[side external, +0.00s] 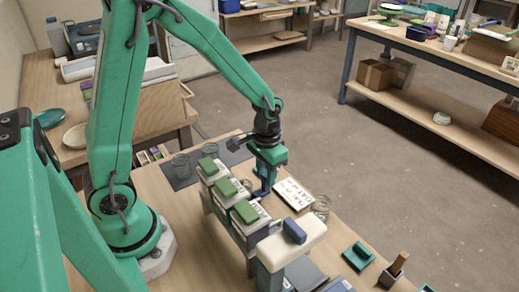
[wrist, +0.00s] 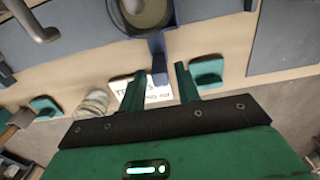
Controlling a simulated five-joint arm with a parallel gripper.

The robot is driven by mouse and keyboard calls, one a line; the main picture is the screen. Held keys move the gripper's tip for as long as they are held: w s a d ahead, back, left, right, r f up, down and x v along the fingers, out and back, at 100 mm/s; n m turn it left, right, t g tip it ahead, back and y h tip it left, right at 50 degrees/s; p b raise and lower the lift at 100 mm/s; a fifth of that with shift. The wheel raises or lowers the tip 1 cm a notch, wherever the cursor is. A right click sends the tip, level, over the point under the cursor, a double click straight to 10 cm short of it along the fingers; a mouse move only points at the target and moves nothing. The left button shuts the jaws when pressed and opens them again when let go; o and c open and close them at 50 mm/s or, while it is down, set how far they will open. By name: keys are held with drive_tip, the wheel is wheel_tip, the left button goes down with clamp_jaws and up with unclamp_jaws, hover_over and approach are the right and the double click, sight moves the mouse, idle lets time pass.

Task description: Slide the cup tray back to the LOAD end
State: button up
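My gripper (side external: 268,168) points down over the bench, to the right of the row of labelled boxes. In the wrist view its two green fingers (wrist: 159,72) stand apart. A blue upright tab (wrist: 157,48) shows in line with the gap between them, and I see no finger touching it. The blue part (side external: 262,188) also shows under the gripper in the side view; it looks like the cup tray's handle. A grey round cup or bucket (wrist: 146,12) shows beyond it. The tray's body is mostly hidden behind the boxes, and no LOAD label is readable.
White boxes with green tops (side external: 226,187) line the near side. A printed card (side external: 294,194) and a glass jar (side external: 321,206) lie close on the right. A white-topped post with a blue block (side external: 293,232) stands in front.

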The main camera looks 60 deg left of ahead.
clamp_jaws()
drive_tip(key=shift+a, duration=0.1)
drive_tip(key=shift+a, duration=3.8)
drive_tip(key=shift+o, duration=0.5)
unclamp_jaws()
wheel_tip(320, 180, up, 7)
